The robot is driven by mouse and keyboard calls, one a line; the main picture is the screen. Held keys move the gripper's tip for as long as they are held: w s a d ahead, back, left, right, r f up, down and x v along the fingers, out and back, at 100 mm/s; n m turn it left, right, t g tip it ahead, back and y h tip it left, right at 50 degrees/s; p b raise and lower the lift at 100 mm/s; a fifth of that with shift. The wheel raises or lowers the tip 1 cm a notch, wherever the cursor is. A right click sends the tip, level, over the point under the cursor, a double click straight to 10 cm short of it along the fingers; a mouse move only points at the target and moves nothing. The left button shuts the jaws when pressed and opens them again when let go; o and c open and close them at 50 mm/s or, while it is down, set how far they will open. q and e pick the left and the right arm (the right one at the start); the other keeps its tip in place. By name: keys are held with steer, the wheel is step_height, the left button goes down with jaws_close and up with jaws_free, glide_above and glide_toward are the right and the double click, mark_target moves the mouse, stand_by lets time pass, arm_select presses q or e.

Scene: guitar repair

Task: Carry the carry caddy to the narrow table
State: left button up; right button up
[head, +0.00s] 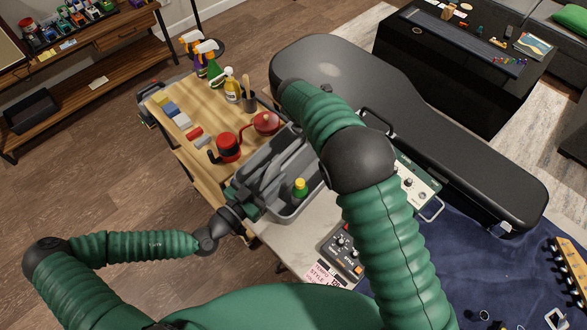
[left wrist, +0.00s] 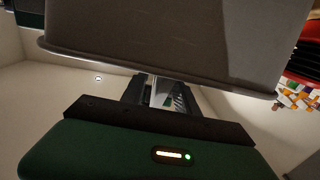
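The grey carry caddy (head: 252,176) is in the middle of the head view, at the edge where the wooden table and the pale worktop meet. A bottle with a yellow cap and green body (head: 300,188) stands in it. My left gripper (head: 247,197) is at the caddy's near left end. In the left wrist view, the caddy's grey wall (left wrist: 180,40) fills the top, and my left fingers (left wrist: 160,92) stand apart at its rim. Their tips are hidden, so a hold is unclear. My right arm crosses over the caddy's right part; its gripper is not visible.
A black guitar case (head: 430,125) lies to the right. A pedal (head: 343,250) sits near the caddy. A wooden shelf table (head: 100,65) stands at upper left, with floor between.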

arm_select(q)
steer(key=shift+a, duration=0.1)
arm_select(e)
steer(key=shift+s+a, duration=0.1)
arm_select(q)
jaws_close()
arm_select(e)
jaws_close()
arm_select(q)
steer(key=shift+r, duration=0.15)
arm_select(e)
steer(key=shift+r, duration=0.15)
stand_by(0.8)
